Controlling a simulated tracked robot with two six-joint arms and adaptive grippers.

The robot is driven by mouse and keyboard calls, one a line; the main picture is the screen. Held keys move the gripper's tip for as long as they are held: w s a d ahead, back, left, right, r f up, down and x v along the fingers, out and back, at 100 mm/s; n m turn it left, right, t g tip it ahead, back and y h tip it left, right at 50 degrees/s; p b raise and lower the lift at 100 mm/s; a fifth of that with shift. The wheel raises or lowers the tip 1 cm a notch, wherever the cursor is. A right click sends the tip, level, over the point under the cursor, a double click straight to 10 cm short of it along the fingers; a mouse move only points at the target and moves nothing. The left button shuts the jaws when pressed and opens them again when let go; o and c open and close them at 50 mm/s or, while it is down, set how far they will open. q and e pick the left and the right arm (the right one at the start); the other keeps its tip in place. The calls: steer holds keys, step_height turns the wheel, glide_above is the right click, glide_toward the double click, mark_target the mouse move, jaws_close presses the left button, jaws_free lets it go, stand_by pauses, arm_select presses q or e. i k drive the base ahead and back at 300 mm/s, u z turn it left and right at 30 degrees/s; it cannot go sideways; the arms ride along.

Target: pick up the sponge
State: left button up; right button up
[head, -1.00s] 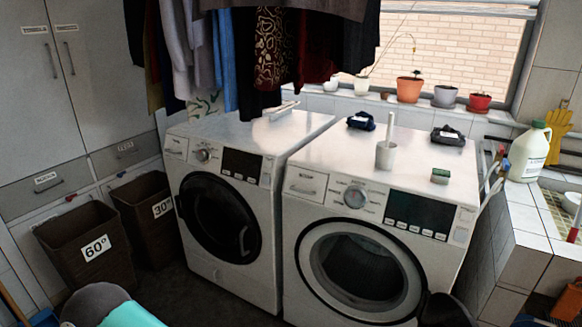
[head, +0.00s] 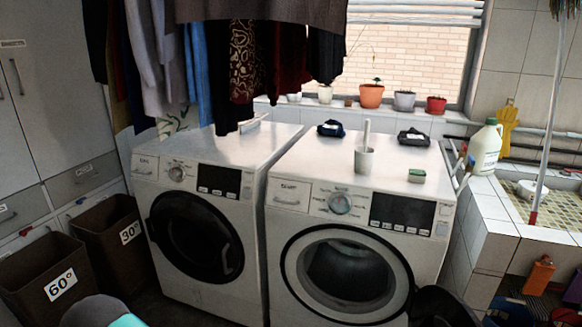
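The sponge (head: 416,175) looks like a small green block with a darker top. Nothing covers the sponge. Neither of my grippers can be made out in the head view.
Two dark bundles (head: 331,129) (head: 413,138) lie further back on the machine. A white jug (head: 486,147) stands at the tiled sink (head: 500,213) on the right. Clothes hang over the left machine (head: 215,145). Baskets (head: 45,275) stand at left.

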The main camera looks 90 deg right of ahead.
mark_target(415, 176)
steer(key=u, duration=1.65)
steer(key=i, duration=0.1)
steer(key=z, duration=2.55)
steer(key=i, duration=0.15)
steer(key=z, duration=2.1)
steer(key=k, duration=0.5)
steer(key=z, duration=0.25)
steer(key=i, duration=1.55)
steer(key=u, duration=0.3)
